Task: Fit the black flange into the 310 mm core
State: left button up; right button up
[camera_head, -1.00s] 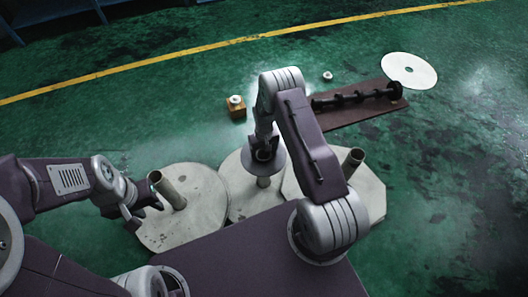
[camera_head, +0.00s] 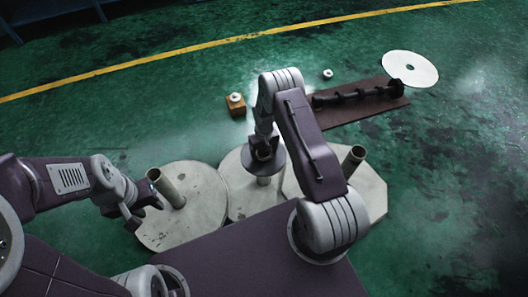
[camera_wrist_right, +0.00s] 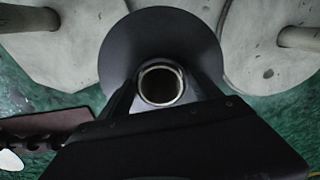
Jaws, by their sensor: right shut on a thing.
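The black flange (camera_head: 277,164) is a dark disc held level by my right gripper (camera_head: 264,146), over the middle core (camera_head: 264,182). Only a short length of that core shows below the disc; whether the flange is seated in it is hidden. In the right wrist view the flange (camera_wrist_right: 160,35) fills the middle, with its round metal-rimmed hub (camera_wrist_right: 160,84) between the jaws of my right gripper. Other cores stand upright at left (camera_head: 168,190) and right (camera_head: 352,160). I cannot tell by size which is the 310 mm core. My left gripper (camera_head: 143,207) looks open and empty beside the left core.
The cores stand on pale round or angular discs (camera_head: 205,215) close together on the green floor. An orange block (camera_head: 235,106) with a white piece on top stands behind. A dark shaft (camera_head: 350,97) lies on a brown board (camera_head: 385,112). A white disc (camera_head: 410,66) lies at the back right.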

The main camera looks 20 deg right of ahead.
jog(key=shift+f, duration=0.2)
jog(key=o, duration=1.6)
jog(key=shift+r, duration=0.1)
notch_tip(320, 180, up, 9)
jog(key=p, duration=0.4)
